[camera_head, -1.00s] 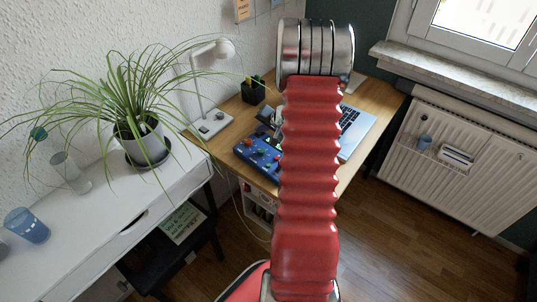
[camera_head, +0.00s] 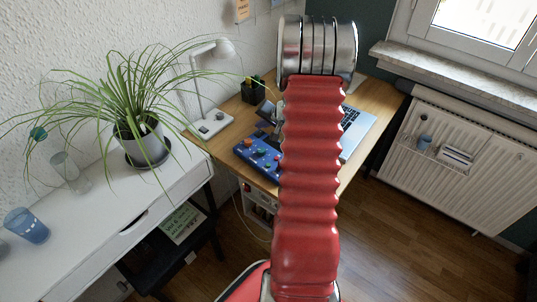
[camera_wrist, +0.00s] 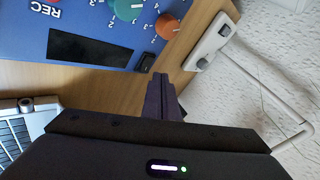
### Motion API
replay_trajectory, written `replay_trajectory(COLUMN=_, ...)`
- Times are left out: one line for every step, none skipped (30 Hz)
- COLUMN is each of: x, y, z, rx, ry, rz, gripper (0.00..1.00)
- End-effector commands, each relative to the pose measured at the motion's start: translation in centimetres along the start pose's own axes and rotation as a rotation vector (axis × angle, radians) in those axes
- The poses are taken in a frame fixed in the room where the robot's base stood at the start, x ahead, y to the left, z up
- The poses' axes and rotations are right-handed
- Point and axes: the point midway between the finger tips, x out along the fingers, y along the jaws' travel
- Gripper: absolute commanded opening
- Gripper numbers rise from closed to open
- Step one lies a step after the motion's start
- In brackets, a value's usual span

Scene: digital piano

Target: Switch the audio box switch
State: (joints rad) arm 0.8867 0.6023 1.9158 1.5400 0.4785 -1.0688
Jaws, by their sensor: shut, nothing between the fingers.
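The blue audio box (camera_head: 258,155) lies on the wooden desk, partly hidden by my red arm in the head view. In the wrist view the box (camera_wrist: 35,22) fills the upper left, with "REC" lettering, a dark rectangular panel (camera_wrist: 90,48), a green knob (camera_wrist: 127,8) and an orange knob (camera_wrist: 167,26). Contact cannot be judged.
The wooden desk (camera_wrist: 110,90) carries a laptop (camera_wrist: 22,128) at left in the wrist view and a white lamp base (camera_wrist: 211,42) at right. A potted plant (camera_head: 145,150) stands on the white table (camera_head: 110,215) in the head view. Floor is open at right.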

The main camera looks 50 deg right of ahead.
Motion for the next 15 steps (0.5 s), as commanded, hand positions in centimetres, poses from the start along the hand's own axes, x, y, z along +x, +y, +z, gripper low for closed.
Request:
replay_trajectory(x=0.0, y=0.0, z=0.0, rx=0.000, ry=0.000, rz=0.000, gripper=0.00)
replay_trajectory(x=0.0, y=0.0, z=0.0, rx=0.000, ry=0.000, rz=0.000, gripper=0.00)
replay_trajectory(x=0.0, y=0.0, z=0.0, rx=0.000, ry=0.000, rz=0.000, gripper=0.00)
replay_trajectory(x=0.0, y=0.0, z=0.0, rx=0.000, ry=0.000, rz=0.000, gripper=0.00)
replay_trajectory(x=0.0, y=0.0, z=0.0, rx=0.000, ry=0.000, rz=0.000, gripper=0.00)
replay_trajectory(x=0.0, y=0.0, z=0.0, rx=0.000, ry=0.000, rz=0.000, gripper=0.00)
replay_trajectory(x=0.0, y=0.0, z=0.0, rx=0.000, ry=0.000, rz=0.000, gripper=0.00)
replay_trajectory(x=-0.1, y=-0.1, z=-0.1, rx=0.000, ry=0.001, rz=0.000, gripper=0.00)
replay_trajectory(x=-0.2, y=-0.1, z=-0.1, rx=0.000, ry=0.001, rz=-0.001, gripper=0.00)
replay_trajectory(x=-0.2, y=-0.2, z=-0.2, rx=0.000, ry=0.001, rz=-0.001, gripper=0.00)
replay_trajectory(x=-0.4, y=-0.3, z=-0.3, rx=-0.001, ry=0.001, rz=-0.001, gripper=0.00)
replay_trajectory(x=-0.6, y=-0.5, z=-0.5, rx=-0.001, ry=0.001, rz=-0.002, gripper=0.00)
replay_trajectory(x=-0.7, y=-0.6, z=-0.6, rx=-0.001, ry=0.001, rz=-0.002, gripper=0.00)
replay_trajectory(x=-0.9, y=-0.7, z=-0.7, rx=-0.001, ry=0.002, rz=-0.002, gripper=0.00)
replay_trajectory(x=-1.1, y=-0.8, z=-0.8, rx=-0.002, ry=0.002, rz=-0.002, gripper=0.00)
